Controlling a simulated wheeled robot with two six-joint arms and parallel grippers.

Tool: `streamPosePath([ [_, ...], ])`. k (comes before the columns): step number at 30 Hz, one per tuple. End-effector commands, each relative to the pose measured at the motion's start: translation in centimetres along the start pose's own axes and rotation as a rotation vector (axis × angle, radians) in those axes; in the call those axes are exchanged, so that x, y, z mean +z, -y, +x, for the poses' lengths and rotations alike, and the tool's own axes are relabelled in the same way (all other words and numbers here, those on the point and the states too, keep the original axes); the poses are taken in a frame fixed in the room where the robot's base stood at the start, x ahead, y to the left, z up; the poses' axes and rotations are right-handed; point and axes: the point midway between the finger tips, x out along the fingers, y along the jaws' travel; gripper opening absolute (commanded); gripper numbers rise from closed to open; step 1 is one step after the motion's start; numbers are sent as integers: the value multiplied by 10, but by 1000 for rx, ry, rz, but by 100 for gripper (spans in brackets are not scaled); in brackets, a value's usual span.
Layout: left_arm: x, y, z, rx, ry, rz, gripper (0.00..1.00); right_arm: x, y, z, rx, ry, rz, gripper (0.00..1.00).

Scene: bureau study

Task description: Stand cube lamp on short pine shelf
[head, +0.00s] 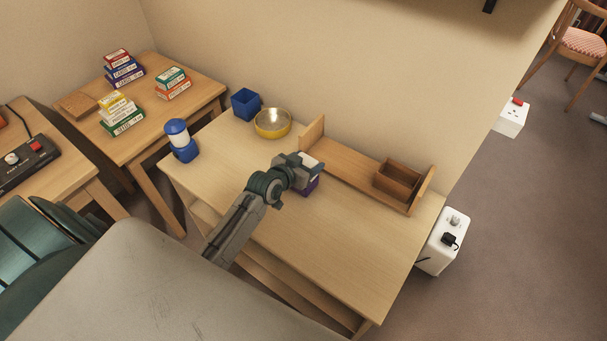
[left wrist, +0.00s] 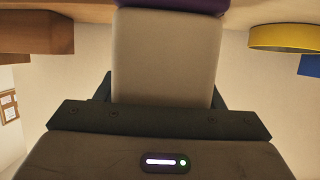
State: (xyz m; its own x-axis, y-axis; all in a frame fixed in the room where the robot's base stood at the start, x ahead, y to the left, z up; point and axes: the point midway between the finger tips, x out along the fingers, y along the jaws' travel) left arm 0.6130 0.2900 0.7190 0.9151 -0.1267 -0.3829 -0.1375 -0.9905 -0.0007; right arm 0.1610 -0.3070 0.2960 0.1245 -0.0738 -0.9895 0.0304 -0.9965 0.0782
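The cube lamp has a white block top and a purple base (head: 312,185). My left gripper (head: 298,172) is shut on its white part and partly hides it in the head view. In the left wrist view the lamp's pale block (left wrist: 166,58) fills the space between the fingers, with the purple base at the top edge. I cannot tell whether the base touches the desk. The short pine shelf (head: 347,168), with upright ends, stands behind the lamp along the wall. Its left and middle part is bare. My right gripper is not in view.
A brown open box (head: 397,177) sits on the shelf's right end. A yellow bowl (head: 272,124), a blue cup (head: 245,104) and a blue lantern (head: 180,142) stand on the desk's left part. The desk (head: 350,240) is clear in front and to the right.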

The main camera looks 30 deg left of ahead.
Motion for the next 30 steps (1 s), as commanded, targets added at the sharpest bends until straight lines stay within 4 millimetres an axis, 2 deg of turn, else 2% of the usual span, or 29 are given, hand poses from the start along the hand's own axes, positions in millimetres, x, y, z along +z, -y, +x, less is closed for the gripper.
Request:
streamPosePath([
  [1, 0, 0, 0, 0, 0, 0, 32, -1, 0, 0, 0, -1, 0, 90],
  [2, -1, 0, 0, 0, -1, 0, 28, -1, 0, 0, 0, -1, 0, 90],
  [11, -4, 0, -1, 0, -2, 1, 28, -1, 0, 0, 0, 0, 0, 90],
  [20, -34, 0, -13, 1, -6, 3, 28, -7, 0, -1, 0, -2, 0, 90],
  [26, -20, -23, -49, 3, 1, -1, 28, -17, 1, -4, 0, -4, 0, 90],
  [30, -12, -43, -79, 3, 0, -3, 28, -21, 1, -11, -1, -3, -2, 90],
])
